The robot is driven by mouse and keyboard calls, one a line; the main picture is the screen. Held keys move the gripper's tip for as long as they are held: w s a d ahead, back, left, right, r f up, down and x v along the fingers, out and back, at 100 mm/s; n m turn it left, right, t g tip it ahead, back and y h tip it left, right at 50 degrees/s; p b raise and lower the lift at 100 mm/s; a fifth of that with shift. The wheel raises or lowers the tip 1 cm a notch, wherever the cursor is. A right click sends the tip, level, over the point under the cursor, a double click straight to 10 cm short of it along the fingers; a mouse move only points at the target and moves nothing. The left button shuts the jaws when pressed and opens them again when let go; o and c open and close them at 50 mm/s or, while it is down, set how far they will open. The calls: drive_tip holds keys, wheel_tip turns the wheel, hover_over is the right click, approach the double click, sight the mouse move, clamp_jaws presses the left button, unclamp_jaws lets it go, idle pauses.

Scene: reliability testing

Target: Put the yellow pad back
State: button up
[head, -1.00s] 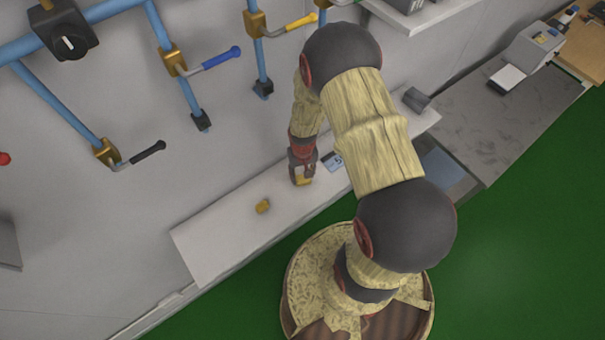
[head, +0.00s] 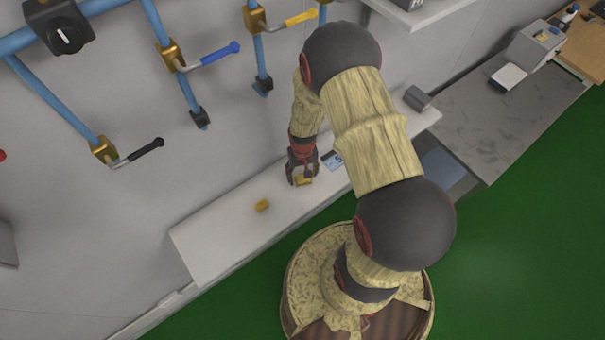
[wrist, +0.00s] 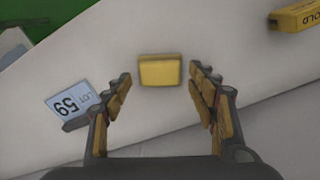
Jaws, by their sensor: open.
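A plain yellow pad-like block (wrist: 160,71) lies flat on the white shelf (head: 215,240); in the head view it shows just under my gripper (head: 303,177). In the wrist view my gripper (wrist: 162,86) is open, with one finger on each side of the block and clear gaps between. The block is just beyond the fingertips. A second yellow block (head: 262,206) with dark lettering lies apart on the shelf; it also shows at the upper right of the wrist view (wrist: 297,15).
A grey box (head: 417,98) sits at the shelf's far end. Blue pipes with lever valves (head: 172,56) line the wall. The left shelf end is clear.

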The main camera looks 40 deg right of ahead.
drive_tip(key=shift+r, duration=0.1)
wheel_tip(320, 180, up, 12)
idle(0.7)
drive_tip(key=shift+s+a, duration=0.1)
drive_tip(key=s+a+r+n+t+b, duration=0.4)
drive_tip(key=s+a+b, duration=0.8)
drive_tip(key=b, duration=1.5)
drive_tip(key=shift+s+r+t, duration=0.2)
drive_tip(key=shift+r+t, duration=0.5)
drive_tip(key=shift+r, duration=0.65)
